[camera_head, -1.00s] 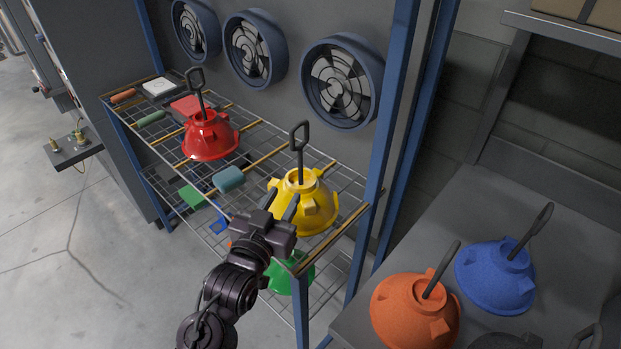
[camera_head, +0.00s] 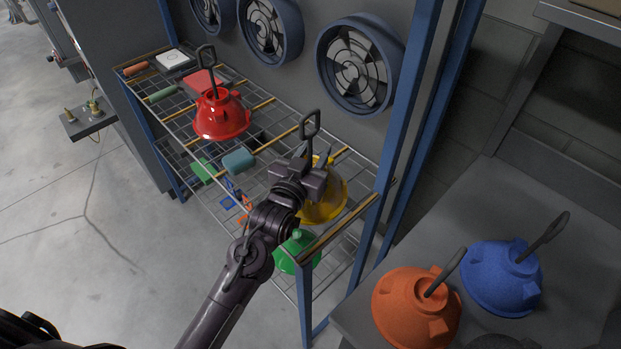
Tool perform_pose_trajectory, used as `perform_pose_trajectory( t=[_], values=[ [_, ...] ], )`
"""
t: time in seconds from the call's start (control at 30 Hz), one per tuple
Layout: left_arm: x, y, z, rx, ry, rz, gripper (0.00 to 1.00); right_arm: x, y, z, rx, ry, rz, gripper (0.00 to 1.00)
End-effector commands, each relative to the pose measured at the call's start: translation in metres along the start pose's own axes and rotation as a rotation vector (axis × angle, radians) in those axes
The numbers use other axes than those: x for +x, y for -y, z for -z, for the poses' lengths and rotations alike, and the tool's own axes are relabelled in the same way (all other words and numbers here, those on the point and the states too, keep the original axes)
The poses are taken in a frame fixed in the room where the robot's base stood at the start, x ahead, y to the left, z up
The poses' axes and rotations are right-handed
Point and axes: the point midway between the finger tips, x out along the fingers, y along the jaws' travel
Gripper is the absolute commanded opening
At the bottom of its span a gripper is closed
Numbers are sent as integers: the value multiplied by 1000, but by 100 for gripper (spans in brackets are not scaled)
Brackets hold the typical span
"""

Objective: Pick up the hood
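A yellow hood (camera_head: 326,206) with a dark loop handle (camera_head: 310,126) stands on the top wire shelf of the rack, at its right end. My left gripper (camera_head: 316,160) is in front of the hood at the lower part of its handle, with its fingers apart. The gripper and wrist hide the left side of the hood. I cannot tell whether the handle's stem is between the fingers. A red hood (camera_head: 221,116) stands upright farther left on the same shelf. My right gripper is out of view.
A green hood (camera_head: 291,262) is on the lower shelf, partly behind my arm. An orange hood (camera_head: 408,304) and a blue hood (camera_head: 492,277) rest on a grey table (camera_head: 455,218) at right.

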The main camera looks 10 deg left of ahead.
Motion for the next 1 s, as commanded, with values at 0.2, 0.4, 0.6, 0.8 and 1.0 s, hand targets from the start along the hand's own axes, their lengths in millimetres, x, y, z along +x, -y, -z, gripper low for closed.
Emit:
perform_pose_trajectory(
  t=[0.2, 0.4, 0.6, 0.8, 1.0],
  values=[
    [0, 0, 0, 0, 0, 0, 31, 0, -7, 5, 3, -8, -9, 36],
    [0, 0, 0, 0, 0, 0, 5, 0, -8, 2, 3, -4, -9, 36],
    [0, 0, 0, 0, 0, 0, 0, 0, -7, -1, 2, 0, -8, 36],
    [0, 0, 0, 0, 0, 0, 0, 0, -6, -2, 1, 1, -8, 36],
    [0, 0, 0, 0, 0, 0, 0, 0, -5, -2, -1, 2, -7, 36]
  ],
)
